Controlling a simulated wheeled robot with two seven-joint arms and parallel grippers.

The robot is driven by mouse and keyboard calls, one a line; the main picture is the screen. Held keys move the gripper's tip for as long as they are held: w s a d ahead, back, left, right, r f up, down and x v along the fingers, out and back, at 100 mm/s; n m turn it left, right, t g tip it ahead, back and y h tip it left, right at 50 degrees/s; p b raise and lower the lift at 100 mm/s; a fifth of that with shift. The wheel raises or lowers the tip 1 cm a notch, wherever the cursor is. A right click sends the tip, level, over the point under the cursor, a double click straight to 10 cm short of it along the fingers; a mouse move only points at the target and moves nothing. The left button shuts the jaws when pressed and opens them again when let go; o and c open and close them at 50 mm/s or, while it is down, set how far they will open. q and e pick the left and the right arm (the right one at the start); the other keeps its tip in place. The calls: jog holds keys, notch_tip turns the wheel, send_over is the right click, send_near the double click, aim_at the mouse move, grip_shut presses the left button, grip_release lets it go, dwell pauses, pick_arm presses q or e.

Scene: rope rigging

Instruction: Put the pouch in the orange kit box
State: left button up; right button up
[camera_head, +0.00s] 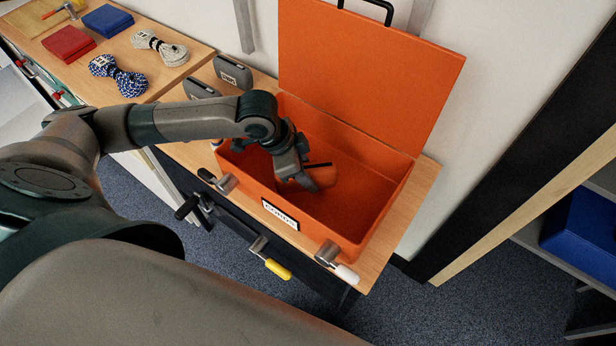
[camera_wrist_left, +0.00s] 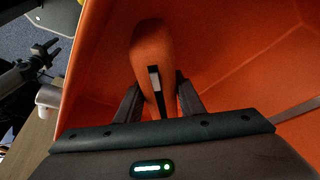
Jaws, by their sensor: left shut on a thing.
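The orange kit box (camera_head: 340,228) stands on the wooden bench with its lid (camera_head: 370,70) raised at the back. My left gripper (camera_head: 304,184) reaches down inside the box, toward its left half. It is shut on the pouch (camera_head: 322,177), an orange, rounded thing with a black strap or tab. In the left wrist view the pouch (camera_wrist_left: 153,55) sits between the two fingers, with the orange walls around it. I cannot tell whether the pouch touches the box floor.
Grey cases (camera_head: 233,72) stand on the bench left of the box. Coiled ropes (camera_head: 118,77) and red cloth (camera_head: 68,43) lie farther left. Clamps with a yellow handle (camera_head: 278,269) and a white handle (camera_head: 346,275) project at the bench's front. The right part of the box is empty.

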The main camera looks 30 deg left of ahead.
pick_arm(q)
jog(key=shift+f, duration=1.1)
jog(key=shift+f, duration=0.1)
jog(key=o, duration=1.2)
jog(key=b+v, duration=0.1)
jog(key=v, duration=1.1)
jog(key=shift+b, duration=0.4)
